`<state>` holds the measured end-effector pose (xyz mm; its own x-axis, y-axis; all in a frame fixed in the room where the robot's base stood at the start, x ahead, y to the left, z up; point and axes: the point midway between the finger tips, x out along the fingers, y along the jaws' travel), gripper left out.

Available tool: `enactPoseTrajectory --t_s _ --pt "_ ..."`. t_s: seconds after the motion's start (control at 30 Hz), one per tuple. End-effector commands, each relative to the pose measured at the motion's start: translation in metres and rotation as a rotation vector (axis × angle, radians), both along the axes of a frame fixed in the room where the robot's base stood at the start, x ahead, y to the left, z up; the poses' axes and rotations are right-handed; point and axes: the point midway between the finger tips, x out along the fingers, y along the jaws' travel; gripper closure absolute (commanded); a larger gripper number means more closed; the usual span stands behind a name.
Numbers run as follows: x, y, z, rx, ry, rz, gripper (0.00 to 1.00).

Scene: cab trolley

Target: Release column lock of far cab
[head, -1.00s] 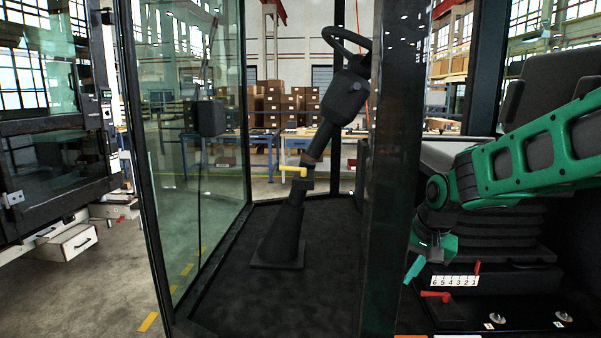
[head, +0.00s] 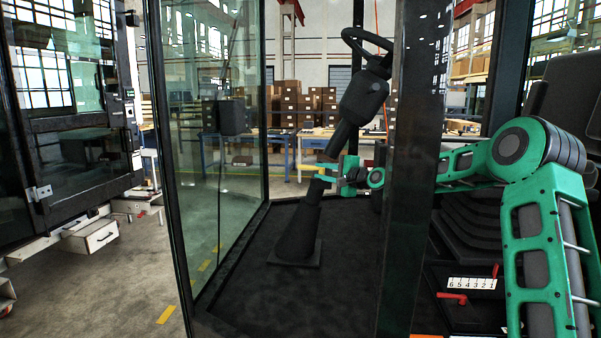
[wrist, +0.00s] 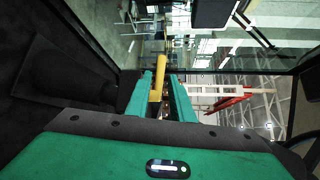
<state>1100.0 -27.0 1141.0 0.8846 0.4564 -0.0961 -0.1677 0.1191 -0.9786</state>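The steering column (head: 305,225) stands on the cab floor and leans to the right, with the steering wheel (head: 366,42) at its top. The yellow lock lever (wrist: 157,78) shows in the wrist view between the green fingers of my gripper (wrist: 162,98). It lies close to the left finger, with a gap towards the right one, so the fingers look open around it. Whether a finger touches the lever I cannot tell.
A dark cab pillar (head: 412,170) stands in front of part of my arm. The glass door (head: 215,150) is at the left of the column. A seat base with a numbered plate (head: 471,283) and a red lever (head: 452,297) is at lower right.

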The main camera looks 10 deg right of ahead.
Motion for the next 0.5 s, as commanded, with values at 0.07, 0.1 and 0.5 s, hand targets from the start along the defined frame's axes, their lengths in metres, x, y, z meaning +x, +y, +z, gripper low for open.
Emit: enactPoseTrajectory --t_s 0.07,0.1,0.5 --pt "0.006 0.001 0.001 0.009 -0.003 -0.001 0.79" --pt "0.009 0.002 0.000 0.010 -0.004 -0.002 0.79" --pt "0.068 0.031 -0.006 0.006 -0.003 -0.002 0.79"
